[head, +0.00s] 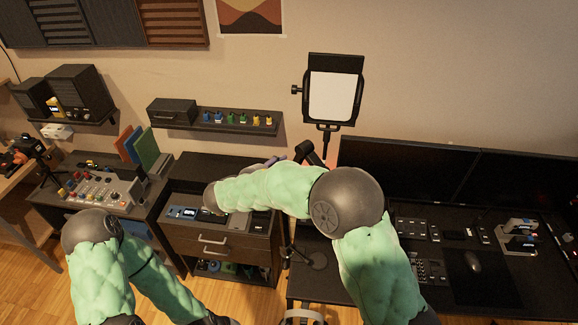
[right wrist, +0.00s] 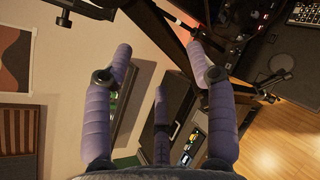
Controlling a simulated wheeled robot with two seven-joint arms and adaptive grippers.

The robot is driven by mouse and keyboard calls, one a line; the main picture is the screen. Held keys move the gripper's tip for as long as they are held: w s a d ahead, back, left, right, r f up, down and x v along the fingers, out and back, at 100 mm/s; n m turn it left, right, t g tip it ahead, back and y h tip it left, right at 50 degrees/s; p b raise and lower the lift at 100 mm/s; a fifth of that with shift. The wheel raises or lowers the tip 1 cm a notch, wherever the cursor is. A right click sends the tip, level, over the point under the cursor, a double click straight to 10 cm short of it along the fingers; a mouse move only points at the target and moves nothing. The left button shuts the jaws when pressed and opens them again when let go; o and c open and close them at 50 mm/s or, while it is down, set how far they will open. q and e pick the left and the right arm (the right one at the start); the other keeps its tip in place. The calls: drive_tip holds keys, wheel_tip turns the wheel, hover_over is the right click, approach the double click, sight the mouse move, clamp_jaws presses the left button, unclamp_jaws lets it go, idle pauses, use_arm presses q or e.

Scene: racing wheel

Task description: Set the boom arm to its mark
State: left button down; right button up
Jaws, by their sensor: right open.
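The boom arm (head: 312,157) is a dark jointed bar that shows in part in the head view, just behind my right forearm and below the light panel. In the right wrist view a black diagonal bar, seemingly the boom arm (right wrist: 172,42), crosses the top, past the fingertips. My right gripper (right wrist: 160,62) has its purple padded fingers spread and empty. Its right finger is close to the bar; I cannot tell if they touch. In the head view only a little purple of the right gripper (head: 275,160) shows beyond my forearm. I cannot make out the mark. My left gripper is outside the picture.
A light panel (head: 332,95) stands behind my right elbow. Dark monitors (head: 405,175) and a desk with a mouse (head: 473,262) are at the right. A drawer cabinet (head: 222,243) stands below my right forearm. A mixer (head: 105,187) is at the left.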

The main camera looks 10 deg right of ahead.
drive_tip(key=shift+v, duration=1.8)
drive_tip(key=s+d+f+m+g+y+b, duration=0.1)
drive_tip(key=s+d+f+g+b, duration=0.15)
drive_tip(key=f, duration=0.65)
drive_tip(key=s+d+f+g+y+b, duration=0.1)
drive_tip(key=f+g+b, duration=0.15)
drive_tip(key=f, duration=0.75)
drive_tip(key=s+f+m+g+y+b, duration=0.1)
drive_tip(key=s+f+m+y+b, duration=0.3)
drive_tip(key=f, duration=1.2)
drive_tip(key=s+d+f+m+g+y+b, duration=0.1)
drive_tip(key=s+f+m+y+b, duration=0.3)
drive_tip(key=s+f+m+b, duration=0.7)
drive_tip(key=s+d+f+m+g+y+b, duration=0.1)
drive_tip(key=s+f+m+y+b, duration=0.3)
drive_tip(key=f, duration=1.8)
drive_tip(key=s+m+g+b, duration=0.1)
drive_tip(key=s+m+b, duration=0.3)
drive_tip(key=s, duration=0.4)
drive_tip(key=shift+s+m, duration=0.25)
drive_tip(key=shift+m, duration=0.15)
